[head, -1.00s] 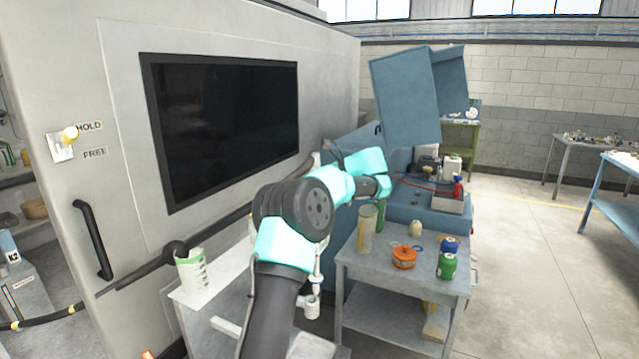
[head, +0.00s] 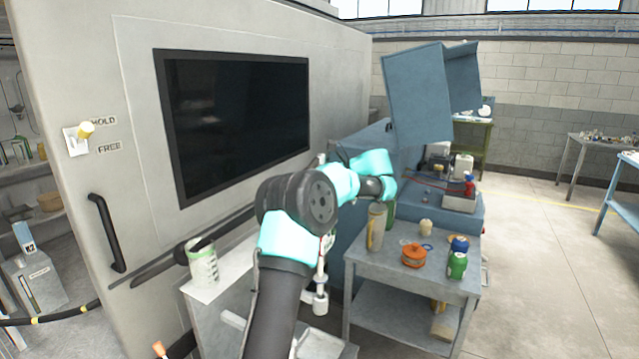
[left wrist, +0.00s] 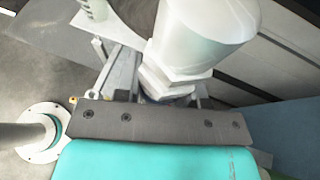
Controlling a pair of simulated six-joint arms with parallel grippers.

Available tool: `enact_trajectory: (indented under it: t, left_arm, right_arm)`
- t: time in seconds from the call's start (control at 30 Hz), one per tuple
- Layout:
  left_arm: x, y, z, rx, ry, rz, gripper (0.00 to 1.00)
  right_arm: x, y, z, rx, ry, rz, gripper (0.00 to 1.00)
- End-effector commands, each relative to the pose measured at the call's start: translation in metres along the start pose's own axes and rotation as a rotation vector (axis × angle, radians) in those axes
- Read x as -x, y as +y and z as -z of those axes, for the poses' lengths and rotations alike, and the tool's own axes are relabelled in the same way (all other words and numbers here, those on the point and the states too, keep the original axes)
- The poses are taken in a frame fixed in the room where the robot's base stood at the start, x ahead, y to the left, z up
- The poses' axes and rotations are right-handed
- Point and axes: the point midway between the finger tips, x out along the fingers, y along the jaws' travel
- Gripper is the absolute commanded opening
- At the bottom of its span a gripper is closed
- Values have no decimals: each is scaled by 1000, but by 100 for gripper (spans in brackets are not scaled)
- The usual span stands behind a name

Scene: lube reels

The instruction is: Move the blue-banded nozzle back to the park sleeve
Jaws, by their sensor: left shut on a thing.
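In the left wrist view a white nozzle body (left wrist: 205,35) with hex flats stands large in front of my left gripper (left wrist: 160,92), which is shut on it. A thin bluish edge shows low on it, by the jaws; the rest of the band is hidden. In the head view my arm and its cyan wrist cover the jaws and most of what they hold. A pale upright fitting (head: 320,302), possibly the park sleeve, shows right of my forearm, with a thin pale rod above it. My right gripper is not in view.
A grey machine with a dark window (head: 240,120) stands left. A striped cup (head: 202,265) stands on a pale sheet. The grey cart (head: 400,285) holds an orange pot (head: 413,255), cans and a tall cylinder. A round white flange (left wrist: 42,132) shows in the wrist view.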

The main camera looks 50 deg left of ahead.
Motion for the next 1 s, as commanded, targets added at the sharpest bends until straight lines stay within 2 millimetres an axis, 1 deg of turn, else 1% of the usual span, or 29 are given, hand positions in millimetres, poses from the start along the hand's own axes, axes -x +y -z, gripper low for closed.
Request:
enact_trajectory:
  t: [0.17,0.73,1.0]
  left_arm:
    - [0,0,0,1,-1,0,0]
    - [-8,0,18,1,-1,1,0]
    - [-8,0,19,2,0,1,0]
  right_arm:
    - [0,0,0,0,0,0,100]
    - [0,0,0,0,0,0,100]
    - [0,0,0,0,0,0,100]
